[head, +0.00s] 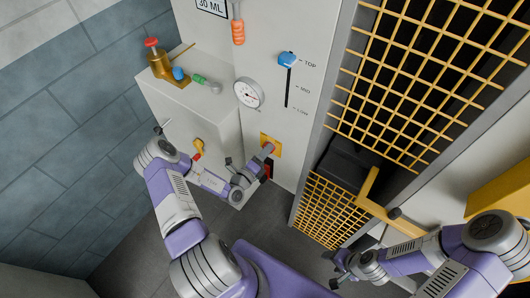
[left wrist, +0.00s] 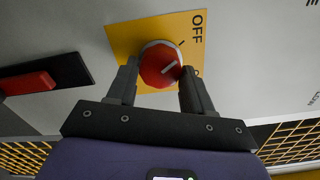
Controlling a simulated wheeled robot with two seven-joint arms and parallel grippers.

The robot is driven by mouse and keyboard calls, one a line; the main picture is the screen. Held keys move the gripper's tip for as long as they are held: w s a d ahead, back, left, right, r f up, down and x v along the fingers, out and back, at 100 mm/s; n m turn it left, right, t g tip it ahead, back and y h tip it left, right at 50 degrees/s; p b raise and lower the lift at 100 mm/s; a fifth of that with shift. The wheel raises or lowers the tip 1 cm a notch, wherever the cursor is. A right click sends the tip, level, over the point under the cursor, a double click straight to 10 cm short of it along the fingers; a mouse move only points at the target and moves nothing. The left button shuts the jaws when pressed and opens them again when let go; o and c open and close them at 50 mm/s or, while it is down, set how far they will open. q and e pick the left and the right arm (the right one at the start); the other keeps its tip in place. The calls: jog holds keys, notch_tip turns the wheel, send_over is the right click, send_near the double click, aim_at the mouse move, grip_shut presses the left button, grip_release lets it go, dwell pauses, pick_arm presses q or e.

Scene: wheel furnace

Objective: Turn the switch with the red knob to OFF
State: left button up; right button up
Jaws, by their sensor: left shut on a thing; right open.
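The red knob (left wrist: 156,60) sits on a yellow plate (left wrist: 125,38) on the pale panel, with the word OFF at the plate's upper right. A second label there is mostly hidden by a finger. A white line on the knob slants up to the right. My left gripper (left wrist: 158,72) is shut on the knob, one finger at each side. In the head view the yellow plate (head: 264,137) shows behind my left gripper (head: 267,153), and the knob is mostly hidden. My right gripper (head: 336,270) is open and empty, low in the head view, away from the panel.
A black plate with a red switch (left wrist: 30,84) is beside the yellow plate. A gauge (head: 248,93), a blue slider (head: 287,59) and a yellow handle (head: 198,147) are nearby. A yellow furnace grille (head: 430,80) and its yellow bar (head: 385,207) stand to the right.

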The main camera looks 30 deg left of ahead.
pick_arm(q)
jog(key=o, duration=1)
jog(key=s, duration=0.7)
jog(key=shift+s+a+p, duration=0.3)
jog(key=shift+p, duration=0.1)
